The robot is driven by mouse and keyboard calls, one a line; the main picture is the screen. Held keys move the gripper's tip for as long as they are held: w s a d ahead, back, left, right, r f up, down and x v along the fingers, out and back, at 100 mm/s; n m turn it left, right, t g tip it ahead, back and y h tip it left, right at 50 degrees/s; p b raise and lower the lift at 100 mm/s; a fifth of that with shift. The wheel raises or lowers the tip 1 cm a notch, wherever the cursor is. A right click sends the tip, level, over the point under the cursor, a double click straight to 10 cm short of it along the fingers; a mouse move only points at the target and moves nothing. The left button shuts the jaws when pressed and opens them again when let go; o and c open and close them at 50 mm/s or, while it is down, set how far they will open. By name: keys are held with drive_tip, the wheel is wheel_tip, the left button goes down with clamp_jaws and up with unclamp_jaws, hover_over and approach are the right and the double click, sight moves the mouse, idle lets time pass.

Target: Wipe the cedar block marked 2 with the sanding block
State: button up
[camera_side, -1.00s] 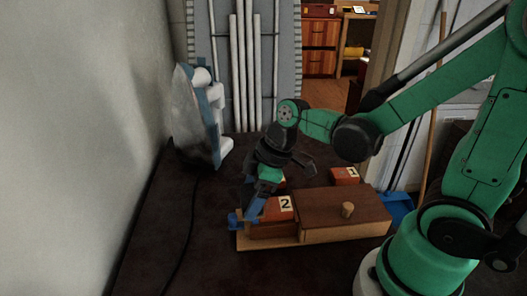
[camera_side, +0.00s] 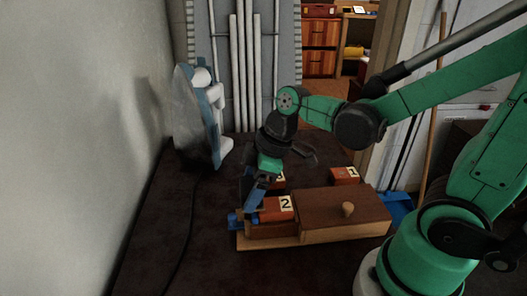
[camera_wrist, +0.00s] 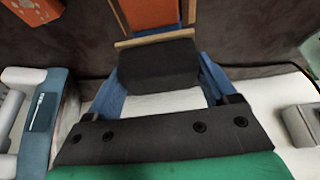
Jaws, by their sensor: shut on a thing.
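The cedar block marked 2 (camera_side: 276,209) is orange-brown and sits at the left end of a wooden base (camera_side: 268,241). An orange-brown block in a wooden frame (camera_wrist: 150,12), likely this one, shows at the top of the wrist view. My gripper (camera_side: 254,197) is just above and left of the block, pointing down. In the wrist view its blue fingers are shut on the dark sanding block (camera_wrist: 158,66). The sanding block is hard to make out in the side view, so I cannot tell whether it touches the cedar block.
A wooden box with a knob (camera_side: 345,214) stands right of block 2. The block marked 1 (camera_side: 345,175) and another partly hidden block (camera_side: 279,182) are behind. A blue item (camera_side: 399,206) lies at right. A blue-white appliance (camera_side: 207,120) stands by the wall.

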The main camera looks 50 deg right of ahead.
drive_tip(key=shift+s+r, duration=0.1)
drive_tip(key=shift+r, duration=3.15)
